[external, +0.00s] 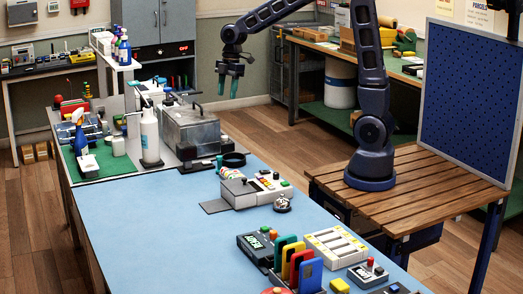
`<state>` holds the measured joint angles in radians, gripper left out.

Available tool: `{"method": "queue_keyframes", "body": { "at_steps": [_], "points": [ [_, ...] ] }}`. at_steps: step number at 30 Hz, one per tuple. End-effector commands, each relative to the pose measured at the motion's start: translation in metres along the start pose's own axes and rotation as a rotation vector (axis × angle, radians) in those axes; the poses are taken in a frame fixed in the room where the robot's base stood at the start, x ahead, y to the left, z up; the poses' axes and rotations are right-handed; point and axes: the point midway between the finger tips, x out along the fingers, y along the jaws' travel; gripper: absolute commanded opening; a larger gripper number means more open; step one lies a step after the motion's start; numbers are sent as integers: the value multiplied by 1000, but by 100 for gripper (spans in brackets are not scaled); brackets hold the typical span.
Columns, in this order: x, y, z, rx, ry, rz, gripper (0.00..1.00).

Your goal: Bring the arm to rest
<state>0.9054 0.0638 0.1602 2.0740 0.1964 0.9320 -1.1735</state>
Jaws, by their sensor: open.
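My gripper (229,84) hangs at the end of my dark blue arm, in the upper middle of the external view. Its two teal fingers point down and stand apart with nothing between them. It is in the air, well above the blue worktop (120,215), near its far right side. My arm rises from a round base on a slatted wooden table (435,185) at the right and bends over to the left.
A blue perforated panel (465,100) stands at the right. The worktop's front left is clear.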

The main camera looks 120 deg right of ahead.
Motion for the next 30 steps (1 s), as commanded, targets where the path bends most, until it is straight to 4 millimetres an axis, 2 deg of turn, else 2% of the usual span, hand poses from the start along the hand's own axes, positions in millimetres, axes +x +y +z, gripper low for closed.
{"method": "queue_keyframes", "body": {
  "at_steps": [1, 6, 14, 18, 23, 30],
  "points": [
    [-8, -21, -10, -1, -3, 13, 50],
    [-28, -84, -30, 35, -6, 48, 50],
    [-53, -177, -39, 92, 15, 97, 50],
    [-63, -223, -34, 124, 38, 115, 50],
    [-72, -272, -22, 162, 74, 130, 50],
    [-78, -334, 8, 222, 139, 132, 50]
  ]
}}
